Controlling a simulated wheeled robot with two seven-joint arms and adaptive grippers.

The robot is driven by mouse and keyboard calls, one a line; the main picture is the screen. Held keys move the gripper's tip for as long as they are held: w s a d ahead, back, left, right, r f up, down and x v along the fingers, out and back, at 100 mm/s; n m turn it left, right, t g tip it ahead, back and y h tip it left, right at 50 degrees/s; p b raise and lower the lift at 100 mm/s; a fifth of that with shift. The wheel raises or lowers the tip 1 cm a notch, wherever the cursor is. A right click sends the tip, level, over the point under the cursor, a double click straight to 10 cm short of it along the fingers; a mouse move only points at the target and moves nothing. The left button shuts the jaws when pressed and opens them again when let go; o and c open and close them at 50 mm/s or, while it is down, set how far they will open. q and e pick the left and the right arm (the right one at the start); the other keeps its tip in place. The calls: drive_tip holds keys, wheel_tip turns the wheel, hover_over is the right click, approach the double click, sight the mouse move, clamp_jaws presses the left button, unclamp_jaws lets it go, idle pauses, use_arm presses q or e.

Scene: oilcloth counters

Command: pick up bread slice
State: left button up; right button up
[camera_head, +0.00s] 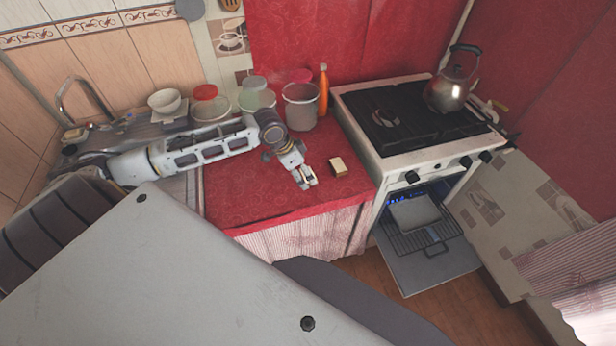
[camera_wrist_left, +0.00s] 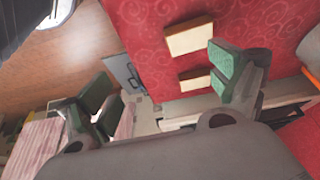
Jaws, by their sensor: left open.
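A small cream block with a darker side, apparently the bread slice (camera_head: 338,166), lies on the red counter in the head view. My left gripper (camera_head: 307,178) is just left of it, pointing down toward the counter and apart from it. In the left wrist view, the left gripper (camera_wrist_left: 163,80) is open with its green-padded fingers wide apart and nothing between them. That view shows two cream, slice-like blocks: an upper one (camera_wrist_left: 189,38) and a lower one (camera_wrist_left: 195,78), partly hidden by the right-hand finger. I cannot tell which is the head-view block. My right gripper is not in view.
A grey pot (camera_head: 301,108), an orange bottle (camera_head: 323,88) and several bowls stand behind. A stove (camera_head: 400,120) with a kettle (camera_head: 452,88) stands right, its oven door (camera_head: 430,270) open.

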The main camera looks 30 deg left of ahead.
use_arm(q)
drive_tip(key=w+a+r, duration=0.2)
drive_tip(key=a+r, duration=0.2)
drive_tip(key=shift+w+a, duration=0.15)
drive_tip(key=shift+a, duration=0.25)
drive_tip(key=shift+n, duration=0.3)
hover_over(303, 176)
drive_tip(key=shift+w+f, duration=0.1)
drive_tip(key=shift+f, duration=3.85)
drive_tip(key=shift+s+x, duration=0.15)
drive_tip(key=shift+x, duration=0.75)
drive_tip(key=shift+s+x, duration=0.1)
drive_tip(key=shift+x, duration=0.8)
drive_tip(key=shift+w+f, duration=0.2)
drive_tip(key=shift+f, duration=0.7)
